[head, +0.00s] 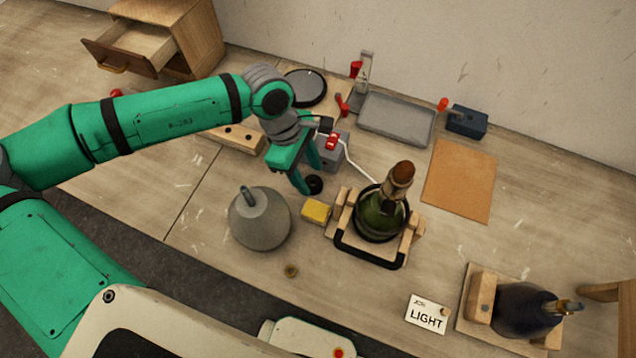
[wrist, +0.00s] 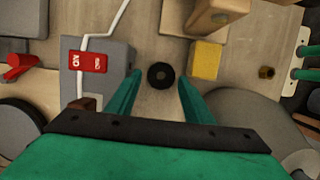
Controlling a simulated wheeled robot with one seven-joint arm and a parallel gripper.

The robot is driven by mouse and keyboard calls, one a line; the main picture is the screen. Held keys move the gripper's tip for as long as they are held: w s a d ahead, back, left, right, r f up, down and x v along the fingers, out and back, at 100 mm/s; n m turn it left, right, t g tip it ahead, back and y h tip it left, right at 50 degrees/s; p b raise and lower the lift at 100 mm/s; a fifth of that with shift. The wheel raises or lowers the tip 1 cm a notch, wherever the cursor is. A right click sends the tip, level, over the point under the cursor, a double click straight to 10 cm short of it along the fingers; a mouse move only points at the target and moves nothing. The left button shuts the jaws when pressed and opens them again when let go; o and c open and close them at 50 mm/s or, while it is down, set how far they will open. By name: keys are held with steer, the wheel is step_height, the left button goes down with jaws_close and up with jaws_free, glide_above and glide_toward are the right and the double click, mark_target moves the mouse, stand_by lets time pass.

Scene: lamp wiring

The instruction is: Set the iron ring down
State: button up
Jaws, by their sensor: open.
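The iron ring (head: 314,184) is a small, dark, thick ring with a hole. It lies flat on the wooden table in the wrist view (wrist: 160,76). My gripper (head: 308,177) is open and points down over it. In the wrist view the two green fingers (wrist: 160,84) stand on either side of the ring, with a gap to it on both sides. Nothing is held between them. How high the fingertips are above the table I cannot tell.
A grey box with a red switch (wrist: 86,62) and a white wire stands beside the ring. A yellow block (head: 316,210), a grey cone (head: 262,222) and a green bottle in a wooden cradle (head: 341,215) are close by. Bare table lies around the small brass piece (head: 291,270).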

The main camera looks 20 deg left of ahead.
steer(key=shift+d+f, duration=0.5)
steer(key=shift+f, duration=0.35)
steer(key=shift+a+f, duration=0.1)
steer(key=shift+f, duration=0.05)
steer(key=shift+s+a, duration=0.25)
steer(key=shift+a, duration=0.05)
steer(key=shift+d, duration=0.1)
steer(key=c, duration=0.9)
steer(key=shift+c, duration=1)
steer(key=shift+w+d, duration=0.1)
steer(key=shift+d, duration=0.05)
